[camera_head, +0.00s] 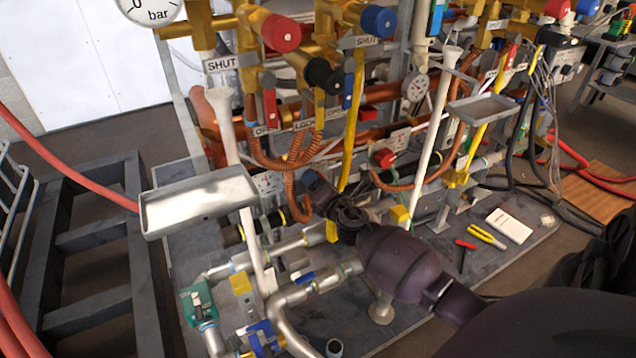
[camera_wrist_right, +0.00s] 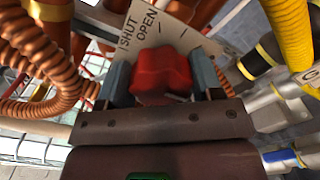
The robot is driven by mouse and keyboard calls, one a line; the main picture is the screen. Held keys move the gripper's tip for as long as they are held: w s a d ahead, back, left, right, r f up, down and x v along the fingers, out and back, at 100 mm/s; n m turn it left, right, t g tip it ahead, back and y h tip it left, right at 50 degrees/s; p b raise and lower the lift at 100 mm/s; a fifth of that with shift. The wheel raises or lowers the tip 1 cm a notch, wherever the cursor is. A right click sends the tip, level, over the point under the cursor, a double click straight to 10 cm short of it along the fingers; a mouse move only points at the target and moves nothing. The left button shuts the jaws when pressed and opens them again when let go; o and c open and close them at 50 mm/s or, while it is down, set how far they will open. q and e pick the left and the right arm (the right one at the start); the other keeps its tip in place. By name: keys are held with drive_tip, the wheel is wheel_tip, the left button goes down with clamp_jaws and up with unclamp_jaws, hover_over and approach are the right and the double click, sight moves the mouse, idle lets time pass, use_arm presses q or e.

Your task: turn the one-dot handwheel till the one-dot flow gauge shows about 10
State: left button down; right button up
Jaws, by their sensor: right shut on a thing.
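My right gripper (camera_head: 312,184) is low among the pipes in the head view, its fingertips partly hidden by pipework and by my own wrist. In the right wrist view, my right gripper (camera_wrist_right: 165,82) has a finger on each side of a red lobed handwheel (camera_wrist_right: 162,76) and is shut on it. A plate (camera_wrist_right: 150,28) marked SHUT and OPEN lies behind this handwheel. I cannot make out any dots on it. A small round gauge (camera_head: 415,86) stands right of centre in the head view; its reading and dots are too small to tell. My left gripper is not in view.
Corrugated orange hoses (camera_head: 290,160) hang close to my right gripper. A metal tray (camera_head: 198,201) stands out at the left. Yellow-handled pliers (camera_head: 487,236) and a white booklet (camera_head: 509,225) lie on the base plate. A bar gauge (camera_head: 150,8) is cut off at the top.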

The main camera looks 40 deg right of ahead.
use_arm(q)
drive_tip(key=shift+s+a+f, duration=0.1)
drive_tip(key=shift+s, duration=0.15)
use_arm(e)
drive_tip(key=shift+n, duration=0.4)
drive_tip(key=o, duration=0.7)
drive_tip(key=shift+c, duration=0.2)
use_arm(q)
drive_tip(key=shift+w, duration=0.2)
use_arm(e)
drive_tip(key=shift+s, duration=0.15)
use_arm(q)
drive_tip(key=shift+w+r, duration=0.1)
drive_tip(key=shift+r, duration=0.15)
use_arm(e)
drive_tip(key=v, duration=1)
drive_tip(key=shift+s, duration=0.25)
